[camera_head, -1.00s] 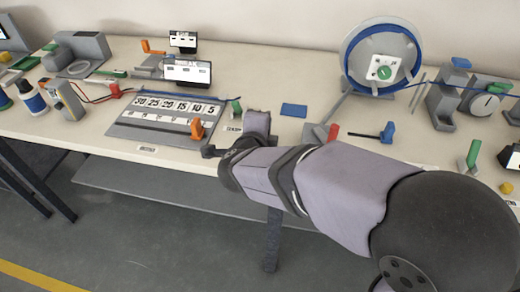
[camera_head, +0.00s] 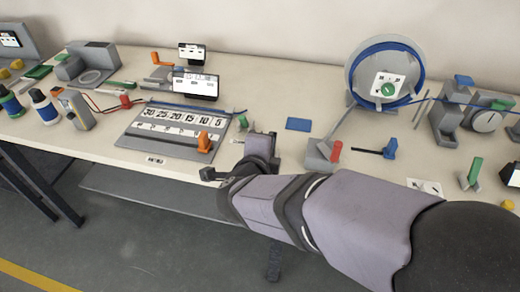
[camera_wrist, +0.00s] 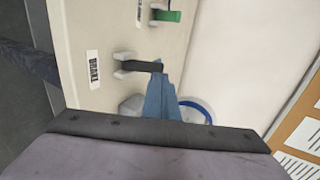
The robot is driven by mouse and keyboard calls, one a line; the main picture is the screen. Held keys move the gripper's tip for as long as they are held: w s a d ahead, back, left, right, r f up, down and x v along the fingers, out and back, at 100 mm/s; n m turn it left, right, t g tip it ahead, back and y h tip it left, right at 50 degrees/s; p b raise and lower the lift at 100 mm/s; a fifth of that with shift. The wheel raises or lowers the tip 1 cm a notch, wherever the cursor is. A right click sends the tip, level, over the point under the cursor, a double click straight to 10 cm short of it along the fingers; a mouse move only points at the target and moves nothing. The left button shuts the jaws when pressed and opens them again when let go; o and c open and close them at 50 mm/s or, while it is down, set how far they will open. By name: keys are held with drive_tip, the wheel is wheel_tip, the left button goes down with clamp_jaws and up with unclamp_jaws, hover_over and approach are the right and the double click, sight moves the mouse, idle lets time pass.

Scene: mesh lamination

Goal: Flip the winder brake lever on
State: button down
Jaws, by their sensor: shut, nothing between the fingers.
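In the wrist view, a black lever (camera_wrist: 146,66) sits in a pale bracket beside a white label reading BRAKE (camera_wrist: 93,70). Its handle extends toward the back of the table. My gripper's blue-grey fingers (camera_wrist: 159,78) are shut and empty, their tips at the free end of the handle. I cannot tell whether they touch it. In the head view, my gripper (camera_head: 272,144) is mostly hidden by my wrist, over the front part of the table. The brake lever is hidden there behind my arm.
A green lever (camera_head: 242,124) stands just left of my gripper, also in the wrist view (camera_wrist: 168,15). An upright orange lever (camera_head: 204,143) is on the numbered board (camera_head: 155,145). A red lever (camera_head: 336,151) and a blue-ringed wheel (camera_head: 352,72) are to the right.

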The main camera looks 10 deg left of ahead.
drive_tip(key=v, duration=0.9)
drive_tip(key=shift+r+p, duration=0.3)
drive_tip(key=shift+r, duration=0.25)
drive_tip(key=shift+s, duration=0.1)
